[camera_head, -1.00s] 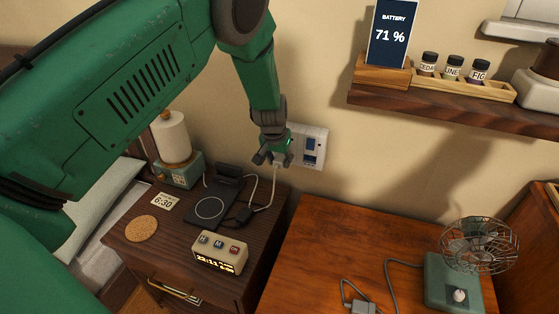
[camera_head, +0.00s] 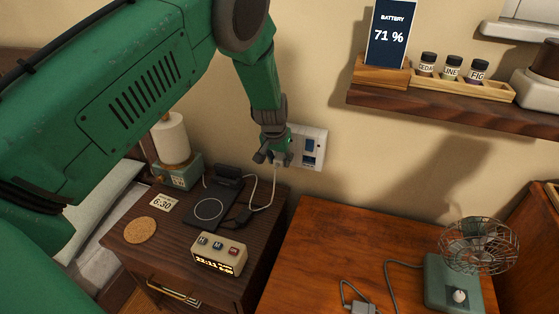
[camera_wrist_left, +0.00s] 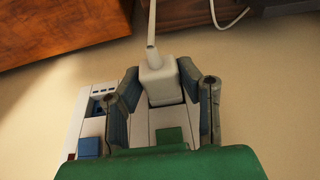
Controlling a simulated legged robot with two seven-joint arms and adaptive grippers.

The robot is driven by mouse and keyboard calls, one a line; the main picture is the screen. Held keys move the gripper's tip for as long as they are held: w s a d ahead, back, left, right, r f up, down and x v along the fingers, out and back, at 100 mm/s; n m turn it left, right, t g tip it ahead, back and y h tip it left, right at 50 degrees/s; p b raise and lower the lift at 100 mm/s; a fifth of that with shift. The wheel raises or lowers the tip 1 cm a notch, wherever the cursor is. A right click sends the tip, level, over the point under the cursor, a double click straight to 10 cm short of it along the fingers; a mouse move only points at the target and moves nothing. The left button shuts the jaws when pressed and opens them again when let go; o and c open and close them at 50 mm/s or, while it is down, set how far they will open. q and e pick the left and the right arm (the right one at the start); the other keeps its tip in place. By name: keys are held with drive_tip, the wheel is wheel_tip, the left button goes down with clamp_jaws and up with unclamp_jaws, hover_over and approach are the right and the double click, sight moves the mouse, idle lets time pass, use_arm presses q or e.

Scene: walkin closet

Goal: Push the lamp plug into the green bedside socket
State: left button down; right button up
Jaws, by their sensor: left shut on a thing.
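My left gripper (camera_head: 275,157) is at the wall in front of the white wall panel (camera_head: 312,148). It is shut on a white plug (camera_wrist_left: 160,86), with one finger on each side of it in the left wrist view. A white cord (camera_wrist_left: 151,24) leads away from the plug. A green square (camera_wrist_left: 169,136) and a blue block (camera_wrist_left: 88,147) show on the panel. Whether the plug's far end touches the panel or is in a socket is hidden. The lamp (camera_head: 171,138) stands on the nightstand. My right gripper is not in view.
The nightstand (camera_head: 128,262) carries a black charging pad (camera_head: 208,209), a clock (camera_head: 219,255) and a cork coaster (camera_head: 140,230). A desk (camera_head: 320,250) on the right holds a fan (camera_head: 478,246) and a grey plug (camera_head: 361,307). A shelf (camera_head: 450,109) juts out at upper right.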

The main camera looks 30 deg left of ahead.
use_arm(q)
drive_tip(key=shift+w+r, duration=0.1)
drive_tip(key=shift+w, duration=0.15)
drive_tip(key=c, duration=1)
unclamp_jaws()
drive_tip(key=shift+c, duration=0.2)
drive_tip(key=v, duration=1.1)
drive_tip(key=shift+s+r, duration=0.2)
drive_tip(key=shift+r, duration=0.15)
drive_tip(key=shift+s+f, duration=0.1)
